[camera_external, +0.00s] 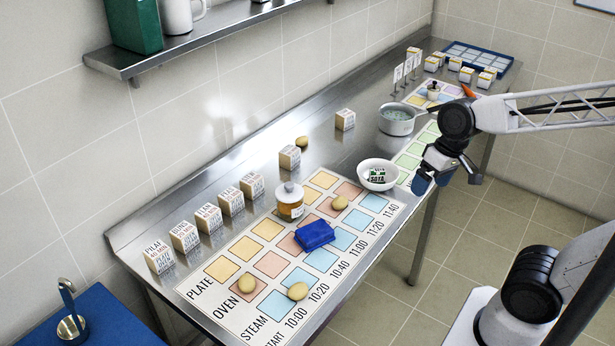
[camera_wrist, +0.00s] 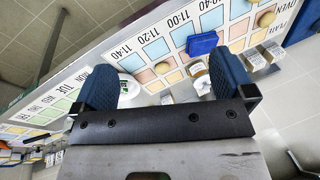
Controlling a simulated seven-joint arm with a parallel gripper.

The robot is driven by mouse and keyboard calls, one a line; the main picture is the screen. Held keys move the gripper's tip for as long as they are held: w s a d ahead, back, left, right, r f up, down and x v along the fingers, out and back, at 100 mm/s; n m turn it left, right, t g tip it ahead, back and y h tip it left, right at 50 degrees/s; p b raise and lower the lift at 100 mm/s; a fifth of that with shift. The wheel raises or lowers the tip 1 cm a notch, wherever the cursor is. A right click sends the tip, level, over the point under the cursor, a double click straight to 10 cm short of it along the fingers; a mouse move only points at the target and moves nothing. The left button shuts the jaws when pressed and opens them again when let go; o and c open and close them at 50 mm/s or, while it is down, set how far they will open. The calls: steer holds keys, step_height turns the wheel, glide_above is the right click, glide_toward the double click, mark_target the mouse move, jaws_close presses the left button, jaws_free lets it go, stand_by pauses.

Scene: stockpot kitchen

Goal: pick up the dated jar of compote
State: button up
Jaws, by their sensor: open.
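A smaller jar (camera_external: 433,91) stands on the coloured mat at the far end. My gripper (camera_external: 437,181) is open and empty, with blue fingertips. It is in the air near the counter's front edge, to the right of the white bowl and well apart from the amber jar. It also shows in the wrist view (camera_wrist: 163,80).
A blue block (camera_external: 314,235) lies on the mat just right of the jar, with several potato-like items around. Several labelled boxes (camera_external: 231,201) line the back. A shelf (camera_external: 200,42) hangs above.

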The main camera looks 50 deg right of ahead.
steer(key=w+a+f+m+y, duration=0.35)
steer(key=w+a+m, duration=0.2)
steer(key=w, duration=0.25)
steer(key=m+t+y, duration=0.3)
steer(key=m+t, duration=0.6)
steer(key=m, duration=1.1)
glide_toward(296, 203)
steer(key=w+f, duration=0.1)
steer(key=w, duration=0.1)
steer(key=w+d+f, duration=0.1)
steer(key=f, duration=0.1)
steer(key=shift+w+d+f, duration=0.1)
steer(key=shift+w+f, duration=0.1)
steer(key=shift+w, duration=0.2)
steer(key=shift+g+h, duration=0.25)
steer(key=shift+g, duration=0.05)
steer(key=shift+x, duration=1.35)
steer(key=shift+x, duration=2.6)
